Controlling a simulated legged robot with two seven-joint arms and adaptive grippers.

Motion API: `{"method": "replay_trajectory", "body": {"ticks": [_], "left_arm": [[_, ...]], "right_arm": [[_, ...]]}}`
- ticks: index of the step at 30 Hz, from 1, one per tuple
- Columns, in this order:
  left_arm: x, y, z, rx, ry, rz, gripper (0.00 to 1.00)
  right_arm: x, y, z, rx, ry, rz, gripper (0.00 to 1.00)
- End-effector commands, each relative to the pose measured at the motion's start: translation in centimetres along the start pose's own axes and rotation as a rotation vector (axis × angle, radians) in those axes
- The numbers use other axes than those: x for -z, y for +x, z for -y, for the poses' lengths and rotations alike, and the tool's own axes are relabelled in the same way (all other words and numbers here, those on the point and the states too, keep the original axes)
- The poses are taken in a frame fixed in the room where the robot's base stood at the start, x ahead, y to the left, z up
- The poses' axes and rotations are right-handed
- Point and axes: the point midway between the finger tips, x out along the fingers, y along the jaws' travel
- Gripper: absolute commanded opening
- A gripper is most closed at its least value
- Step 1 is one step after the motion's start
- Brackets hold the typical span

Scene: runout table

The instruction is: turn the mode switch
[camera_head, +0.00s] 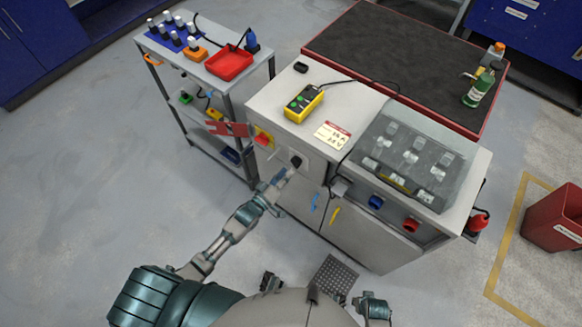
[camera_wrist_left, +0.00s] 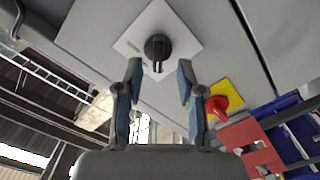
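The mode switch is a round black knob (camera_wrist_left: 158,47) with a slot-like mark, on a white square plate on the grey cabinet front. In the head view the knob (camera_head: 296,161) sits on the cabinet's left front, beyond my left gripper. My left gripper (camera_wrist_left: 159,68) is open, with its two blue-grey fingers apart. The knob lies ahead of the gap between the fingertips, and I see no finger clearly touching it. In the head view the left gripper (camera_head: 281,177) is close to the plate, small and partly merged with the arm.
A red knob on a yellow plate (camera_wrist_left: 218,106) is just right of the fingers. A red lockout bracket (camera_wrist_left: 255,145) hangs beside it. A yellow button box (camera_head: 304,103) lies on the cabinet top. A grey cart (camera_head: 180,62) stands left. Open floor lies in front.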

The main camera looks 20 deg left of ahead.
Motion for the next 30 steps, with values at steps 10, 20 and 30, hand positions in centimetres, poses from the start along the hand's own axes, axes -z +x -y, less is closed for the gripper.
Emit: {"method": "replay_trajectory", "body": {"ticks": [10, 20, 30], "left_arm": [[-0.1, -6.9, 0.2, 0.002, 0.000, 0.002, 0.38], [-0.1, -8.1, 0.1, 0.001, 0.000, 0.001, 0.38], [-0.1, -8.0, 0.1, 0.001, 0.001, 0.001, 0.38]], "right_arm": [[0.0, 0.0, 0.0, 0.000, 0.000, 0.001, 0.40], [0.0, 0.0, 0.0, 0.000, 0.000, 0.001, 0.40], [0.0, 0.0, 0.0, 0.000, 0.000, 0.002, 0.40]]}}
